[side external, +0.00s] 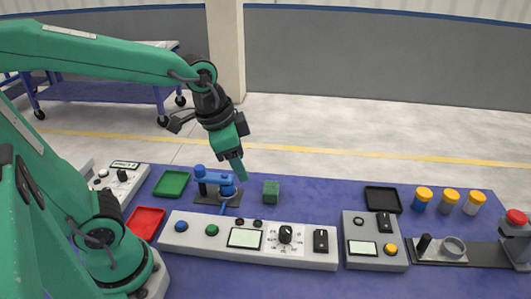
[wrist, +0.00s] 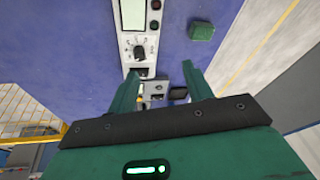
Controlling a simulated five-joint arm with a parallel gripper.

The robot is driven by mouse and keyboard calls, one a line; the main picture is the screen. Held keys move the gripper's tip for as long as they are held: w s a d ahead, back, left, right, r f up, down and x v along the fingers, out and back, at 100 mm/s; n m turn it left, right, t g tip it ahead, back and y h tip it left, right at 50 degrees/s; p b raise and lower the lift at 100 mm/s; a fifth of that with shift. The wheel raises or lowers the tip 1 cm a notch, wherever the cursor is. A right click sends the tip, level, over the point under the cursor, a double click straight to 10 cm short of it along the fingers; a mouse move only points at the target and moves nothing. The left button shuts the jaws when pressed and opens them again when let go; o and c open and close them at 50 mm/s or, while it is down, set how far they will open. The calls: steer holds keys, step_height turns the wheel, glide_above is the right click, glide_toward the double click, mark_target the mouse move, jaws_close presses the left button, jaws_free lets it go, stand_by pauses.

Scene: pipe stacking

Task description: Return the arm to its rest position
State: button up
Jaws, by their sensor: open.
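My gripper (side external: 239,172) hangs from my green arm above the blue table, pointing down and slightly right. In the side view its fingertips are close to the blue pipe assembly (side external: 212,177) on its dark base and the green cube (side external: 271,191). Whether the tips touch anything cannot be told there. In the wrist view my gripper (wrist: 160,70) has its two green fingers spread, with nothing held between them. The green cube (wrist: 201,31) is off to the right of the fingers there. The blue pipes are not visible in the wrist view.
A long control panel (side external: 200,243) and a smaller one (side external: 375,262) line the front. A green tray (side external: 172,184), red tray (side external: 147,223) and black tray (side external: 382,198) lie around. Orange-capped jars (side external: 450,201) and a red-topped device (side external: 515,235) stand right. The space above is open.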

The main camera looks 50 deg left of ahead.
steer(key=s+a+r+n+t, duration=0.2)
steer(key=s+a+n, duration=0.1)
steer(key=s+n, duration=0.2)
steer(key=shift+s+a+r, duration=0.25)
steer(key=shift+s+a, duration=0.05)
